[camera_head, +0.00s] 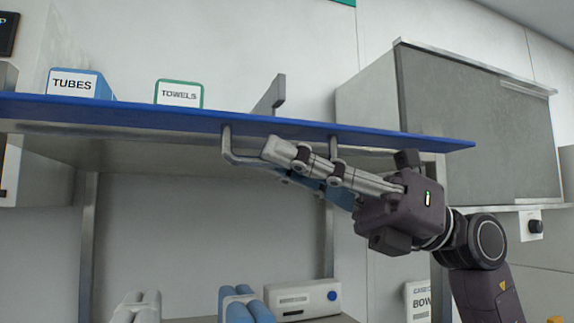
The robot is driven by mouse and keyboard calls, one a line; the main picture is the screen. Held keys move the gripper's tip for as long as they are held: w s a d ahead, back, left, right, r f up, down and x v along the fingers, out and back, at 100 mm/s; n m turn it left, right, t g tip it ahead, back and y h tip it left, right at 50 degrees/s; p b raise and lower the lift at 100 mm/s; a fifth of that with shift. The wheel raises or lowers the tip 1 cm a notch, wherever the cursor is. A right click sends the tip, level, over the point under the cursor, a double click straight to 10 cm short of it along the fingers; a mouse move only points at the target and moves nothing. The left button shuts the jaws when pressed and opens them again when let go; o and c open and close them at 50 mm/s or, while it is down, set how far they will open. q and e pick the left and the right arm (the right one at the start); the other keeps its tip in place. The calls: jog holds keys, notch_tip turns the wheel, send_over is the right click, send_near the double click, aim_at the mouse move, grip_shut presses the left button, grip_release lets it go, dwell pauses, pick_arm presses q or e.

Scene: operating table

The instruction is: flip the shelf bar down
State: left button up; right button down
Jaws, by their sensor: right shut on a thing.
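The grey shelf bar (227,143) is at the front edge of the blue shelf (120,113). Its left end bends down below the edge and then runs right, behind my gripper's fingers. My right gripper (285,162) comes in from the lower right, just under the shelf, with its fingers pointing left. It is shut on the bar; the fingers hide much of the bar and the exact contact. My left gripper is not in view.
A TUBES box (77,84) and a TOWELS box (179,94) stand on the shelf. A grey upright piece (269,96) rises above it. A grey cabinet (475,110) is at right. White rolls (138,307), blue rolls (245,305) and a white device (303,300) are below.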

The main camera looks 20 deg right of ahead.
jog(key=shift+w+a+f+n+g+h+p, duration=0.1)
jog(key=shift+w+f+n+g+h+p, duration=0.55)
jog(key=shift+n+g, duration=1.6)
jog(key=shift+w+f+n+g+h+p, duration=0.35)
jog(key=shift+w+n+g, duration=0.5)
jog(key=shift+n, duration=2.95)
jog(key=shift+w+a+f+n+g+h+p, duration=0.1)
jog(key=shift+w+f+n+g+h+p, duration=0.75)
jog(key=shift+n, duration=2.2)
jog(key=shift+w+r+g+y, duration=0.15)
jog(key=shift+r+g+y, duration=0.25)
jog(key=shift+g+y, duration=0.05)
jog(key=c, duration=2)
grip_release()
jog(key=shift+w+d, duration=0.1)
jog(key=shift+w, duration=0.05)
jog(key=shift+c, duration=0.2)
jog(key=shift+r, duration=0.1)
